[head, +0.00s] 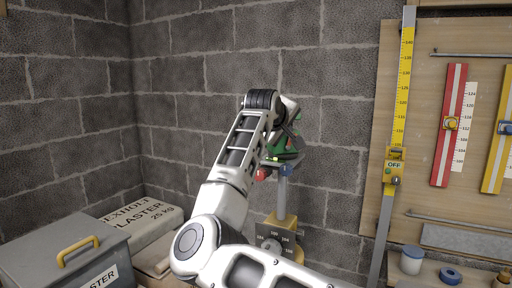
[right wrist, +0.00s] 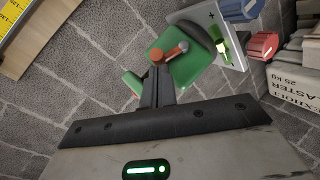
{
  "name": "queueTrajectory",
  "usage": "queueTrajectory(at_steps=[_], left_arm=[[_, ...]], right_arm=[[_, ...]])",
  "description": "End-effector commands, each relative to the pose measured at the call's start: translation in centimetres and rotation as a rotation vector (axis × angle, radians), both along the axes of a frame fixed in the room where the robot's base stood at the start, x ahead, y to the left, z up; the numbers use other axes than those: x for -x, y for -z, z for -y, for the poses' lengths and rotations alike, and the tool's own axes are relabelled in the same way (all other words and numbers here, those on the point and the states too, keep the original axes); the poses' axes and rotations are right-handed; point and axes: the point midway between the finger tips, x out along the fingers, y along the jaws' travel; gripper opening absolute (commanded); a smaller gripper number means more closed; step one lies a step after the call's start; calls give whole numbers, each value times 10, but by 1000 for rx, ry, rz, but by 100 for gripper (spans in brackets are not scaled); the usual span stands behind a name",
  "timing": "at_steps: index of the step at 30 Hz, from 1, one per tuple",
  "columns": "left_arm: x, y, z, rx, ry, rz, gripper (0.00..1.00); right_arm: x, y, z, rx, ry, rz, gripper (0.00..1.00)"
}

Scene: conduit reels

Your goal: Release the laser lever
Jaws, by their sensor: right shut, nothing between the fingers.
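The green laser (head: 281,146) stands on a grey post in the head view, partly hidden behind my right arm. In the right wrist view its green body (right wrist: 190,66) carries a short orange lever (right wrist: 171,52) with a round end. My right gripper (right wrist: 156,70) is shut and empty, its dark fingertips right at the lever's round end. I cannot tell if they touch it. In the head view my right wrist hides the lever and the fingertips. My left gripper is in neither view.
The laser's post rises from a yellow-tan mount (head: 283,227). A red knob (right wrist: 264,46) sits beside the grey platform (right wrist: 212,22). A plaster bag (head: 146,216) and grey box (head: 70,258) stand at left. A yellow staff (head: 402,85) leans at right against the tool board.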

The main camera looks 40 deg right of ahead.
Motion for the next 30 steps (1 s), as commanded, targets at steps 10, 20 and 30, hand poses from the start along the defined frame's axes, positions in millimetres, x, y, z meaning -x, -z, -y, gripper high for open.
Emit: queueTrajectory(at_steps=[10, 20, 30], left_arm=[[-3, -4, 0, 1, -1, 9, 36], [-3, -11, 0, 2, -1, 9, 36], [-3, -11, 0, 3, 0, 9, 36]], right_arm=[[2, -2, 3, -29, 2, 16, 0], [2, -16, 2, -27, 2, 16, 0], [2, -17, 2, -27, 2, 15, 0]])
